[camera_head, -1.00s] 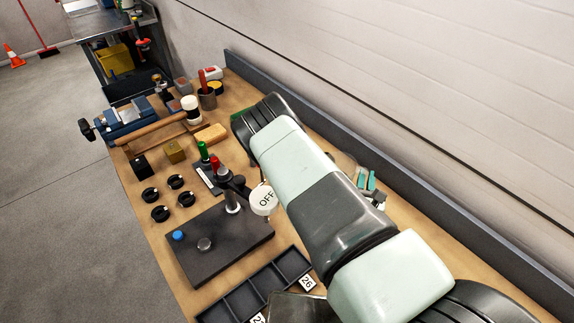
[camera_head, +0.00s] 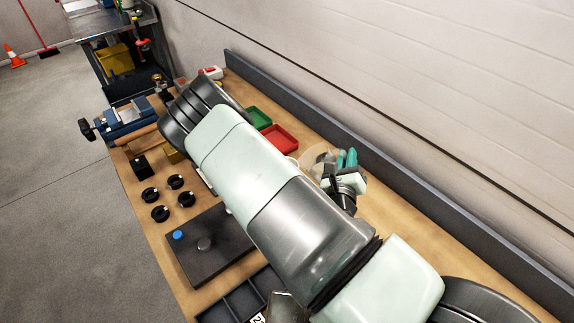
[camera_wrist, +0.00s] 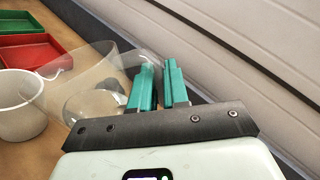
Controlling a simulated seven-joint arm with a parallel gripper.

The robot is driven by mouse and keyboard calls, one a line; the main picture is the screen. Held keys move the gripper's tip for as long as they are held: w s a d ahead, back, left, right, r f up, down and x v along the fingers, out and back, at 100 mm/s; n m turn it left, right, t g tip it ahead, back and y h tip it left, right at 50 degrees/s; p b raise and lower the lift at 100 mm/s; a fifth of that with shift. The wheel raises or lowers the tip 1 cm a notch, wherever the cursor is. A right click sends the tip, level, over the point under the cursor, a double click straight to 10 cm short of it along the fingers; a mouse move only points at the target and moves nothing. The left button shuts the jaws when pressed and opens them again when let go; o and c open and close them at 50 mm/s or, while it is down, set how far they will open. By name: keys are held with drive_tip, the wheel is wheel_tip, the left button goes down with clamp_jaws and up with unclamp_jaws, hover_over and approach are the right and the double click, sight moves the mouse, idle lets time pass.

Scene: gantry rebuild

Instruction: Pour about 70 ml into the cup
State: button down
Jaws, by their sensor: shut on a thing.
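My gripper (camera_head: 347,158) has teal fingers, which also show in the wrist view (camera_wrist: 160,88). It is shut on a clear jug (camera_wrist: 100,72), gripped at its right side. The jug also shows in the head view (camera_head: 316,158) as a pale see-through shape left of the fingers. It looks tilted, with its clear wall reaching left toward the cup. A white cup (camera_wrist: 18,118) stands on the bench to the left of the jug. In the head view only a sliver of it shows beside my arm. I cannot make out the liquid level or any stream.
A red tray (camera_head: 280,138) and a green tray (camera_head: 259,117) lie on the bench beyond the cup. A dark upright board (camera_head: 400,170) and the wall run close along the right. My arm covers much of the bench, which carries a dark fixture plate (camera_head: 195,258) and several black rings.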

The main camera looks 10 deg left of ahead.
sight(341, 150)
drive_tip(key=shift+w+a+r+n, duration=0.1)
drive_tip(key=shift+a+r+n, duration=0.45)
drive_tip(key=shift+r+n, duration=0.25)
drive_tip(key=shift+w+a+r+n, duration=0.1)
drive_tip(key=shift+a+r+n, duration=0.4)
drive_tip(key=shift+r+n, duration=0.25)
drive_tip(key=shift+a+r+n, duration=0.15)
drive_tip(key=shift+r+n, duration=0.1)
drive_tip(key=shift+r, duration=0.05)
drive_tip(key=shift+a+r, duration=0.1)
drive_tip(key=shift+a, duration=0.05)
drive_tip(key=shift+w+a+r+n, duration=0.1)
drive_tip(key=shift+a+r+n, duration=0.25)
drive_tip(key=shift+r+n, duration=0.3)
drive_tip(key=shift+w+a+r+n, duration=0.1)
drive_tip(key=shift+a+r+n, duration=0.35)
drive_tip(key=shift+a+n, duration=0.25)
idle(0.8)
drive_tip(key=d+f+m, duration=0.2)
drive_tip(key=m, duration=0.1)
drive_tip(key=shift+s+d+f, duration=0.2)
drive_tip(key=shift+d+f, duration=0.15)
drive_tip(key=shift+d, duration=0.05)
drive_tip(key=shift+f, duration=0.15)
drive_tip(key=shift+s+d+f+m, duration=0.1)
drive_tip(key=shift+d+f+m, duration=0.3)
drive_tip(key=shift+f+m, duration=0.3)
drive_tip(key=shift+s+d+f+m, duration=0.1)
drive_tip(key=shift+d+f+m, duration=0.3)
drive_tip(key=shift+f+m, duration=0.25)
